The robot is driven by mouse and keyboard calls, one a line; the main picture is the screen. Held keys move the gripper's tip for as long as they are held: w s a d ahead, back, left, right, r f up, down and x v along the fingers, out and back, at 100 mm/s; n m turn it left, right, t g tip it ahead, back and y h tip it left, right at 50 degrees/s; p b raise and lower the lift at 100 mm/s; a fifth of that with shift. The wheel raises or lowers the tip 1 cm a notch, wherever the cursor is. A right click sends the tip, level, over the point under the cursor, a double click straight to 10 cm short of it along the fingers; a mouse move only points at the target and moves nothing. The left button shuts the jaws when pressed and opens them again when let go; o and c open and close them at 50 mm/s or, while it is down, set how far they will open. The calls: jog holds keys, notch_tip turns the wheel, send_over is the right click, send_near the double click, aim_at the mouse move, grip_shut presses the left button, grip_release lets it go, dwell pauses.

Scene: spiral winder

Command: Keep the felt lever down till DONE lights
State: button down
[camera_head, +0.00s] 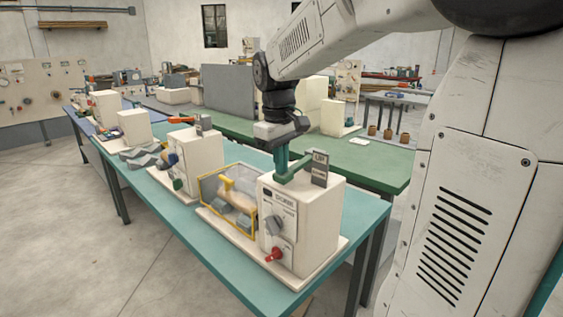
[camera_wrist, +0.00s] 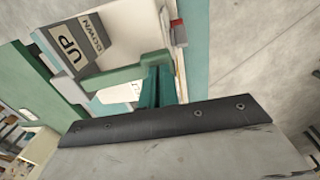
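The winder (camera_head: 310,230) is a cream box on the teal bench. Its green lever (camera_head: 295,168) is on top, beside a grey UP/DOWN plate (camera_head: 319,168). In the wrist view the lever (camera_wrist: 115,77) extends from beside the UP/DOWN plate (camera_wrist: 75,48) toward my fingertips. My gripper (camera_head: 283,168) points down at the lever's outer end; its teal fingers (camera_wrist: 158,82) look together, with the tips at the lever, seemingly touching it. The front panel has a grey knob (camera_head: 275,225) and a red knob (camera_head: 273,255). No lit DONE lamp can be made out.
A yellow-framed guard (camera_head: 229,197) adjoins the winder's left side. Another cream machine (camera_head: 196,158) stands further left on the teal bench (camera_head: 222,268). A green table (camera_head: 375,165) with boxes lies behind. The floor at left is clear.

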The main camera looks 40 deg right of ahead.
jog(key=shift+s+a+f, duration=0.1)
jog(key=shift+f, duration=0.25)
notch_tip(320, 180, up, 15)
jog(key=a, duration=0.1)
jog(key=shift+a+f, duration=0.2)
jog(key=shift+a, duration=0.2)
dwell(0.4)
jog(key=s+a+f+m, duration=0.1)
jog(key=s+a+f, duration=0.4)
jog(key=s+f, duration=0.4)
jog(key=s+a+f+t+y, duration=0.1)
jog(key=s+a+f, duration=0.4)
jog(key=s+f, duration=0.4)
jog(key=s, duration=0.3)
jog(key=shift+s+a+m, duration=0.15)
jog(key=shift+s+m, duration=0.15)
jog(key=shift+m, duration=0.1)
jog(key=shift+f, duration=0.1)
dwell(0.8)
